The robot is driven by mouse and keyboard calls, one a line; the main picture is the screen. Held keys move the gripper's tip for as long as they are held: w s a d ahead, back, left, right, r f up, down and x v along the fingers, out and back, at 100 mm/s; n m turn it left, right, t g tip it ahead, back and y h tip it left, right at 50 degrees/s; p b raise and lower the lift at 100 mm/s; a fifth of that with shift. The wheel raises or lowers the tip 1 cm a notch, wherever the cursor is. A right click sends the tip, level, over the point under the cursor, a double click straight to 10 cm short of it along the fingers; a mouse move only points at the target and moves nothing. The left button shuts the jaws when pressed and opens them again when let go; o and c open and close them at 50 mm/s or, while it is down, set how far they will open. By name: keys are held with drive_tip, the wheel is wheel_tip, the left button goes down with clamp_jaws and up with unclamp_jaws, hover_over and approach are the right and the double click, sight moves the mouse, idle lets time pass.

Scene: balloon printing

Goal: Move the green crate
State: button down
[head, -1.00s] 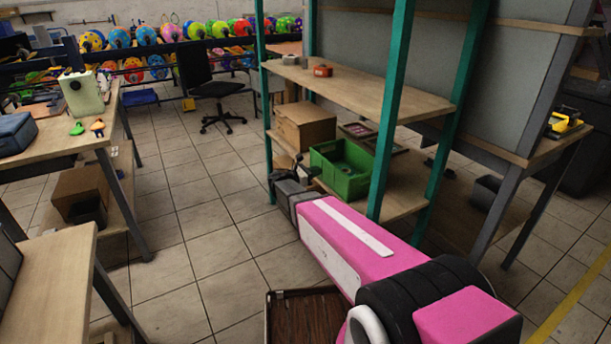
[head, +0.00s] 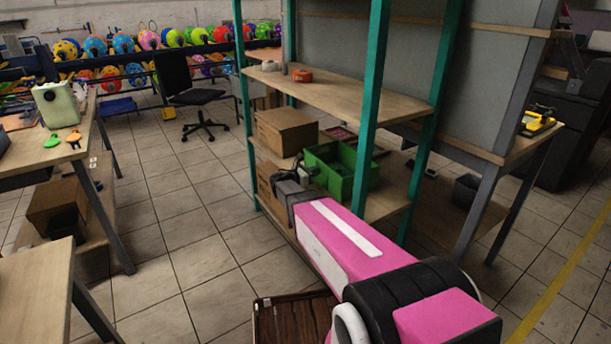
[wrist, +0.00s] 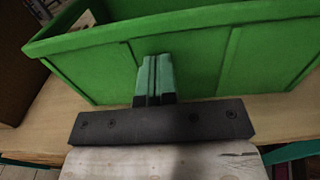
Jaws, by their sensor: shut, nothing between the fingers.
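The green crate (head: 341,171) stands on the lower wooden shelf of the rack, just behind a teal post. In the wrist view its green side wall (wrist: 205,62) fills the upper part, with the rim above. My gripper (wrist: 155,62) is shut, with its fingers together in front of this wall and nothing between them. The fingertips look very close to the wall; I cannot tell whether they touch it. In the head view my gripper (head: 302,172) is at the crate's left front side, small and partly hidden by my pink arm.
A cardboard box (head: 286,131) stands left of the crate on the same shelf (head: 392,200). The upper shelf (head: 325,93) and teal posts (head: 366,110) are close to my arm. A brown tray (head: 290,318) is below my arm.

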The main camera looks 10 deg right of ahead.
drive_tip(key=x, duration=0.6)
drive_tip(key=shift+s+a, duration=0.1)
drive_tip(key=shift+a, duration=0.05)
